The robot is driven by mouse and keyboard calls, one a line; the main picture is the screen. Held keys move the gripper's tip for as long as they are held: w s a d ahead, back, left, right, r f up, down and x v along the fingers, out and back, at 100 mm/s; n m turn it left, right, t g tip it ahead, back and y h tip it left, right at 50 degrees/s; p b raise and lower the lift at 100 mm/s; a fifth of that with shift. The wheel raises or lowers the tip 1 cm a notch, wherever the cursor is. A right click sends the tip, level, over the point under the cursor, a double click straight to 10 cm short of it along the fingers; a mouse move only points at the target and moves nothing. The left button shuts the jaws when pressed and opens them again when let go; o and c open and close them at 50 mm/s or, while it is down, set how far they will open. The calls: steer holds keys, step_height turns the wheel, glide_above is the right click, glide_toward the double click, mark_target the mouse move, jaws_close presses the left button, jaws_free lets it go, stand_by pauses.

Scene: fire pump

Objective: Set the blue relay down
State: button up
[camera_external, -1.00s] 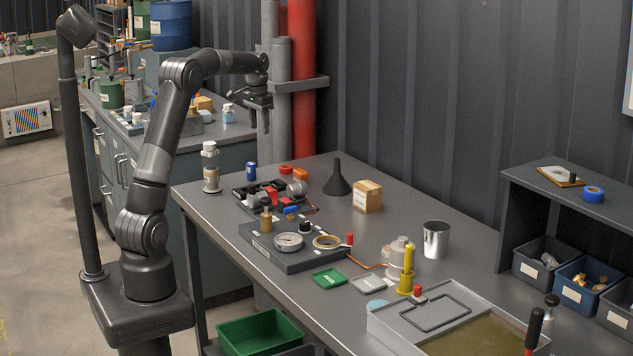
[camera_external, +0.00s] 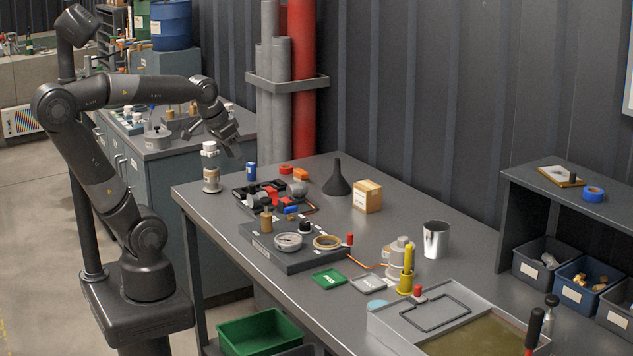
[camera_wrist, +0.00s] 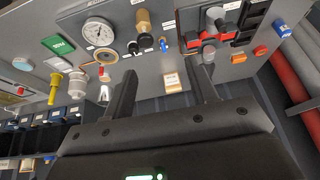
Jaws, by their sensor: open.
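My gripper (camera_external: 234,146) is open and empty, above the far left part of the workbench. In the wrist view its two fingers (camera_wrist: 162,76) stand apart with nothing between them. A small upright blue piece (camera_external: 251,171) stands on the bench beside the black tray; it also shows at the upper right of the wrist view (camera_wrist: 283,28). A smaller blue piece (camera_external: 291,210) lies at the tray's near edge. I cannot tell which of the two is the relay. Neither is touched by my gripper.
The black tray (camera_external: 238,190) holds red and dark parts. A bottle (camera_external: 211,172) stands near the left edge. A gauge plate (camera_external: 265,247), black funnel (camera_external: 337,180), cardboard box (camera_external: 367,196) and metal cup (camera_external: 435,239) stand on the bench. Pipes (camera_external: 301,80) rise behind.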

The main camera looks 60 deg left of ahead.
steer(key=s+d+f, duration=0.2)
steer(key=s+f, duration=0.1)
steer(key=s, duration=0.2)
steer(key=shift+d+f+t, duration=0.2)
steer(key=shift+t, duration=0.1)
stand_by(1.0)
